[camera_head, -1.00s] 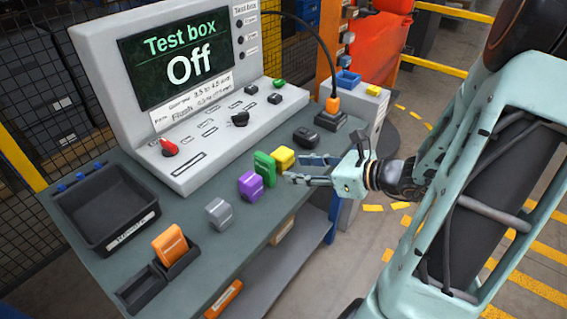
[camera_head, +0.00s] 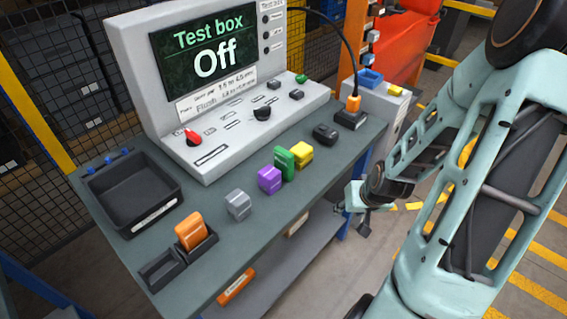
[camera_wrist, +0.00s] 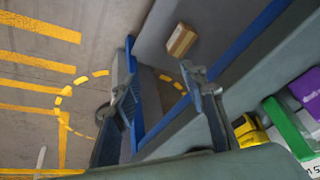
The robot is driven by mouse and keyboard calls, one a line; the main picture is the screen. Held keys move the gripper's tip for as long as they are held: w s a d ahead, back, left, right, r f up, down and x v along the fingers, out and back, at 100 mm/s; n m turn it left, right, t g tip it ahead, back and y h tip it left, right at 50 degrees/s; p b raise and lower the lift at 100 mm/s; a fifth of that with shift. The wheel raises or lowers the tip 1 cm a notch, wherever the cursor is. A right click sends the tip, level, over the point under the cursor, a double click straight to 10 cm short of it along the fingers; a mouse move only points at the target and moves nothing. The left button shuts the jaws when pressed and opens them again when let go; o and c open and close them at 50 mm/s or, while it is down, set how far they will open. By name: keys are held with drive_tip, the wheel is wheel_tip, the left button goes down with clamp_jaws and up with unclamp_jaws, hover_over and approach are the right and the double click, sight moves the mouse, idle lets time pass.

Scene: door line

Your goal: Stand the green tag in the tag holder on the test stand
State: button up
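The green tag (camera_head: 285,163) stands upright on the test stand's bench top (camera_head: 215,222), between a purple block (camera_head: 269,179) and a yellow block (camera_head: 301,152). It also shows at the right of the wrist view (camera_wrist: 286,127). A black two-slot holder (camera_head: 161,270), apparently the tag holder, is at the bench's front left. An orange tag (camera_head: 190,231) stands in its right slot; its left slot is empty. My gripper (camera_wrist: 165,90) is open and empty, its fingers apart. In the head view, my gripper (camera_head: 352,208) is past the bench's right front edge, clear of the green tag.
A grey block (camera_head: 238,204) stands left of the purple one. A black tray (camera_head: 130,190) is behind the holder. The test box (camera_head: 215,60), showing "Off", stands at the back. A blue frame post and lower shelf with a cardboard box (camera_wrist: 181,40) lie near my gripper.

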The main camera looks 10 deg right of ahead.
sight(284, 152)
drive_tip(key=w+a+r+n+t, duration=0.1)
drive_tip(key=w+a+n, duration=0.1)
drive_tip(key=w+a+r+n+t+y, duration=0.1)
drive_tip(key=w+a+r+n, duration=0.1)
drive_tip(key=w+a+n, duration=0.1)
drive_tip(key=w+a+r+n+t+y, duration=0.1)
drive_tip(key=w+a+r+n, duration=0.1)
drive_tip(key=n, duration=0.1)
drive_tip(key=shift+w+a+r+t+p, duration=0.1)
drive_tip(key=shift+w+a+t+p, duration=0.15)
drive_tip(key=shift+t+p, duration=0.15)
drive_tip(key=w+a+r+t+y, duration=0.1)
drive_tip(key=r, duration=0.1)
drive_tip(key=w+a+r+t+y, duration=0.1)
drive_tip(key=a+r, duration=0.1)
drive_tip(key=w+a+r+t+y, duration=0.1)
drive_tip(key=a+r+t+y, duration=0.1)
drive_tip(key=r, duration=0.1)
drive_tip(key=shift+w+m+p, duration=0.25)
drive_tip(key=shift+m+p, duration=0.05)
drive_tip(key=x, duration=0.6)
drive_tip(key=shift+a+r, duration=0.1)
drive_tip(key=shift+x, duration=3)
drive_tip(key=shift+s, duration=0.15)
clamp_jaws()
